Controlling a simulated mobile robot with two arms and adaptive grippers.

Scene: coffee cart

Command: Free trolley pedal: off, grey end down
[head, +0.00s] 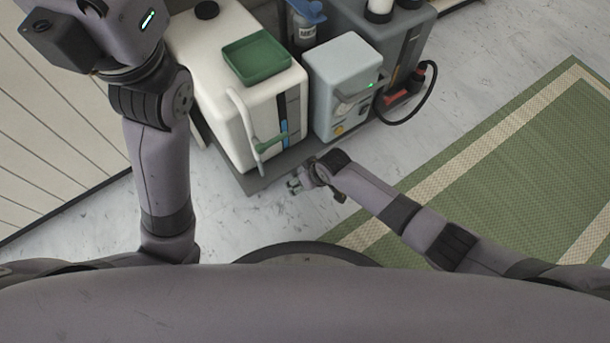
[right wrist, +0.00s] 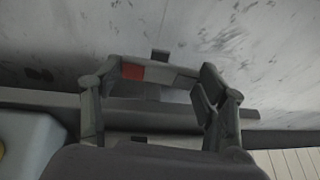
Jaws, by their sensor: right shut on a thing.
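My right gripper (head: 297,185) is low at the front edge of the trolley (head: 262,183), just above the floor. In the right wrist view my right gripper (right wrist: 158,85) has its two fingers on either side of a small pedal with a red part (right wrist: 132,72) at the left and grey parts (right wrist: 187,81) toward the right. It is shut on the pedal. I cannot tell which end of the pedal is lower. In the head view the gripper hides most of the pedal. My left arm is raised at the upper left, and its gripper does not show.
The trolley bears a white machine (head: 200,62) with a green tray (head: 257,60), and a light grey box (head: 343,70). A black cable loop (head: 432,90) hangs at its right. A green mat (head: 500,170) lies on the right. Floor in front is bare.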

